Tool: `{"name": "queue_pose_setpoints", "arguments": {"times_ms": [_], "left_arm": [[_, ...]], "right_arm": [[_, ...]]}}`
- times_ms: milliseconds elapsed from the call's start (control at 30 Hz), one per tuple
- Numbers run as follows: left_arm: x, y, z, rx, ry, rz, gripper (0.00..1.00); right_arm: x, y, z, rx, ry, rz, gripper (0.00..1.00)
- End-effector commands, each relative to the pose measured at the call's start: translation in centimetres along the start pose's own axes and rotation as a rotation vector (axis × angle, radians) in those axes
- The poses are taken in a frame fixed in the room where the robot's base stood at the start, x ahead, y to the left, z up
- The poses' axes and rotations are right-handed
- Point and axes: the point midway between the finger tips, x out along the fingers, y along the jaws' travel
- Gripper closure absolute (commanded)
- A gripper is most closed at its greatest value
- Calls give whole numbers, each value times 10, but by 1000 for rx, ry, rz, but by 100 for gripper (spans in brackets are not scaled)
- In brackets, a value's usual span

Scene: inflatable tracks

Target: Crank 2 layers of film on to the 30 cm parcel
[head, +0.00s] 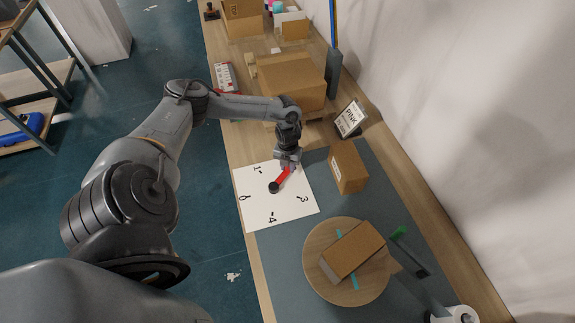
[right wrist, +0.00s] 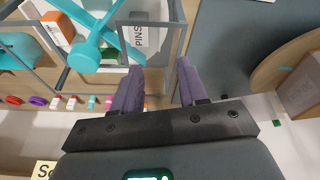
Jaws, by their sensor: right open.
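The brown parcel (head: 352,248) lies on the round wooden turntable (head: 318,232), which has teal marks. Left of it a white numbered dial board (head: 295,207) carries a crank with a black hub (head: 274,187) and a red arm (head: 283,177). My left gripper (head: 289,163) is at the outer end of the red arm; its fingers are too small to tell whether they are shut on it. In the right wrist view my right gripper (right wrist: 159,65) is open and empty, with the turntable edge (right wrist: 262,75) at the right. No film shows clearly on the parcel.
A large carton (head: 291,82) is farther back. A white roll (head: 462,314) sits at bottom right. The right wrist view shows a metal frame with a teal cross piece (right wrist: 92,48).

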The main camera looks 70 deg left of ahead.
Motion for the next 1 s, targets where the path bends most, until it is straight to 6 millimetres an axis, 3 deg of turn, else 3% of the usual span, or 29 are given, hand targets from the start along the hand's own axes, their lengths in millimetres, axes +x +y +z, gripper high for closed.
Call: {"name": "queue_pose_setpoints", "arguments": {"times_ms": [33, 133, 567, 1000], "left_arm": [[-1, -2, 0, 1, 0, -4, 65], [0, -1, 0, 1, 0, -3, 50], [-8, 0, 0, 2, -1, -1, 49], [-76, -1, 1, 3, -2, -2, 49]], "right_arm": [[0, 0, 0, 0, 0, 0, 57], [0, 0, 0, 0, 0, 0, 57], [0, -1, 0, 5, 1, -4, 57], [2, -2, 0, 9, 1, -7, 57]]}}
